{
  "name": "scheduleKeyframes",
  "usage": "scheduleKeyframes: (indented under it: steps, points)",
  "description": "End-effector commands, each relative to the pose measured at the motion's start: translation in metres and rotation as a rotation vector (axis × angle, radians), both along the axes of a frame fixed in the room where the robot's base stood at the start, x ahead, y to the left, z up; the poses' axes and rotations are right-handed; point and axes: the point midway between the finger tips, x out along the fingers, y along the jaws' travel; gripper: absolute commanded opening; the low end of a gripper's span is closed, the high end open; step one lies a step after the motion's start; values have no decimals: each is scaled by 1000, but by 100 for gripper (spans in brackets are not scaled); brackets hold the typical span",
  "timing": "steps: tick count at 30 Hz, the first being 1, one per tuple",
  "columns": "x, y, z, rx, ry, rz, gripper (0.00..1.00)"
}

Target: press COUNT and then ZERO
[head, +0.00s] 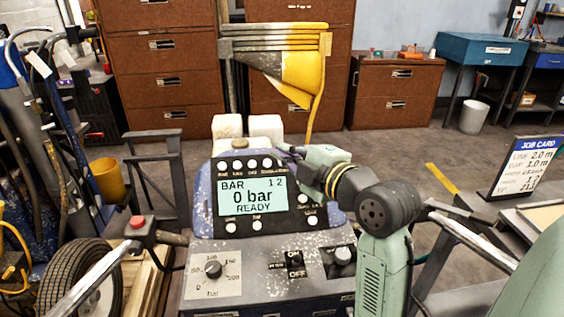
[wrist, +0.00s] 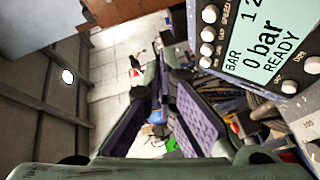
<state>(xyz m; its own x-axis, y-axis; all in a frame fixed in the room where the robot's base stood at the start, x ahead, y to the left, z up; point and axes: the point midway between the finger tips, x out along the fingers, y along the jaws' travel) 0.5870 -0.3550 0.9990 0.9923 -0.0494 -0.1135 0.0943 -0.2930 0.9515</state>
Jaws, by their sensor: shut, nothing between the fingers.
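The striper's console display (head: 252,197) reads "BAR", "1 2", "0 bar" and "READY"; it also shows in the wrist view (wrist: 265,45). A row of white round buttons (head: 238,164) runs along its top edge, with others below and to the right. I cannot read which button is COUNT or ZERO; some right-hand ones are partly hidden behind my gripper. My gripper (head: 284,151) is shut and empty, its tip by the panel's upper right corner. In the wrist view my gripper (wrist: 163,68) points past the display, and I cannot see contact with a button.
A red button (head: 137,222) sits on the left handlebar. A job card (head: 525,166) stands at right. Brown cabinets (head: 160,70) stand behind.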

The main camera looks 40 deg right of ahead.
Motion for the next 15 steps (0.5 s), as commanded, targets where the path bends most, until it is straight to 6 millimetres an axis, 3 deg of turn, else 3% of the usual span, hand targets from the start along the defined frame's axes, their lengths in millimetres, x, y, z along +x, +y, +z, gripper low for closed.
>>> scheduleKeyframes:
  steps: [15]
  points:
    - [41,-24,-52,2,1,1,0]
